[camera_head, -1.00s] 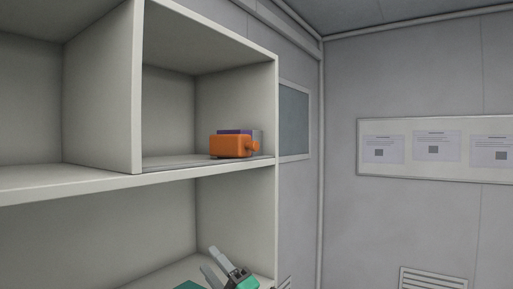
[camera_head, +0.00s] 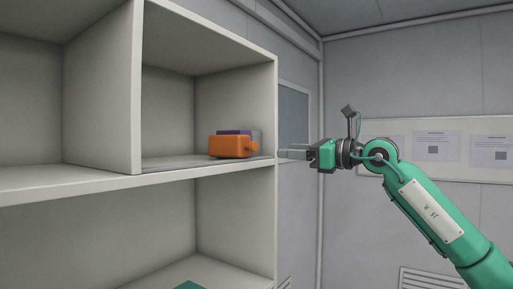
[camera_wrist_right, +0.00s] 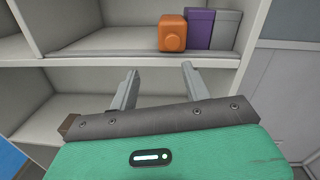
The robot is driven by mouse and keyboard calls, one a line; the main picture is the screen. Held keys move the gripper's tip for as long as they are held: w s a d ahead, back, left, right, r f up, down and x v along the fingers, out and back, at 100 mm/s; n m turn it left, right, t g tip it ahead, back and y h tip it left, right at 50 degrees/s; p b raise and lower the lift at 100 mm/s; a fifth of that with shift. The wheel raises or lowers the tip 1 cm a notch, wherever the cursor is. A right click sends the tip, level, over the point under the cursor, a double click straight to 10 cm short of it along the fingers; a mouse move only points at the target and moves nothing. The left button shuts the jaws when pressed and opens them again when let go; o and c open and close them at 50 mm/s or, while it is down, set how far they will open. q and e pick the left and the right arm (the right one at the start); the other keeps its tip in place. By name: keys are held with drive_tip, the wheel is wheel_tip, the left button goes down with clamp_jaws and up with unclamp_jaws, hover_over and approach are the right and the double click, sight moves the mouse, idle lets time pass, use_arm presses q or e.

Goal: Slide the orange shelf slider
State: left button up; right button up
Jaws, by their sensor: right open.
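The orange shelf slider (camera_head: 230,147) sits in the upper right compartment of the shelf, near its right wall, with a round knob on its right. In the right wrist view the slider (camera_wrist_right: 173,32) stands on the shelf board beyond my fingers, knob toward me. My right gripper (camera_head: 284,153) is level with the board, just right of the shelf's right edge in the head view, apart from the slider. In the right wrist view my right gripper (camera_wrist_right: 158,78) is open with nothing between its fingers. My left gripper is not seen.
A purple block (camera_wrist_right: 199,28) and a grey block (camera_wrist_right: 225,29) stand beside the slider. The white shelf's board (camera_head: 100,180) and upright divider (camera_head: 112,90) bound the compartment. The compartment left of the slider is empty. A notice board (camera_head: 460,150) hangs on the wall behind my arm.

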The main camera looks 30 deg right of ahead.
sight(256, 147)
drive_tip(key=shift+h, duration=0.6)
drive_tip(key=p+x, duration=0.2)
drive_tip(key=x, duration=0.1)
drive_tip(key=d+p+x, duration=0.1)
drive_tip(key=p+x, duration=0.1)
drive_tip(key=x, duration=0.2)
drive_tip(key=r+p+x, duration=0.1)
drive_tip(key=p+x, duration=0.1)
drive_tip(key=x, duration=0.2)
drive_tip(key=shift+w+d+r, duration=0.1)
drive_tip(key=shift+w+d, duration=0.1)
drive_tip(key=shift+w, duration=0.25)
drive_tip(key=shift+w+a, duration=0.2)
drive_tip(key=shift+w, duration=0.25)
clamp_jaws()
